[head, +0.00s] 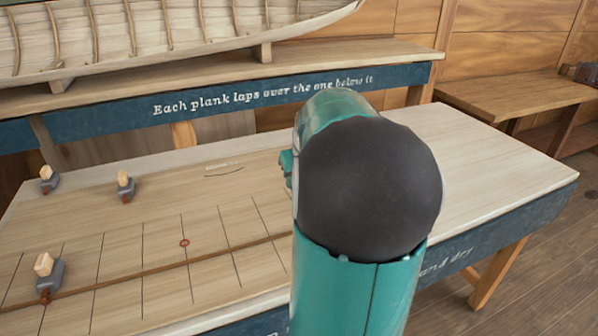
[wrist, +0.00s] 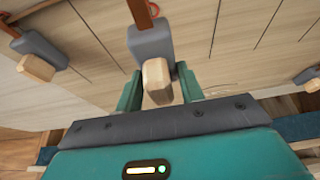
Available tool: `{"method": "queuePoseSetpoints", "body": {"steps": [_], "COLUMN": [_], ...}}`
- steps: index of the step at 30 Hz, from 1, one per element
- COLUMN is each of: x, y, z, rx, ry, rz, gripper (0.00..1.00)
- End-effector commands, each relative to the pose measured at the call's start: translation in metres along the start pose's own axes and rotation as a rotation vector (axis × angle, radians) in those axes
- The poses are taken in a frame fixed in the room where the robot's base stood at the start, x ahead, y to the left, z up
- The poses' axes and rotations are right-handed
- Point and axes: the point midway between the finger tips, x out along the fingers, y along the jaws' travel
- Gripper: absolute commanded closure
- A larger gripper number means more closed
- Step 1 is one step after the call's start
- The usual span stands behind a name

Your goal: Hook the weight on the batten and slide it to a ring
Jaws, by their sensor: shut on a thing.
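In the wrist view my gripper (wrist: 160,88) is shut on the pale wooden block of a grey weight (wrist: 150,42). I cannot tell whether this hook touches the batten. In the head view my arm hides the gripper and the held weight. The brown batten (head: 150,272) runs across the lined board, and its right part is hidden behind my arm.
A weight (head: 48,280) sits at the batten on the left, its hook end against it. Two more weights (head: 48,180) (head: 125,186) stand farther back on the board. A shelf with a lettered blue edge (head: 260,92) and a model hull (head: 170,35) stand behind. The bench's right end is clear.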

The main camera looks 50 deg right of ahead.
Motion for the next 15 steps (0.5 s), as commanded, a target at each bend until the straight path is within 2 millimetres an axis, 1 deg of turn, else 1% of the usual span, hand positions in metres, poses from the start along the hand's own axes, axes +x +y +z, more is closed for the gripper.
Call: {"method": "queuePoseSetpoints", "body": {"steps": [9,15], "x": [0.030,0.046], "y": [0.001,0.002], "z": [0.011,0.016], "rx": [0.001,0.001], "ry": [0.001,0.000], "rz": [-0.001,0.000], "gripper": [1.00,1.00]}}
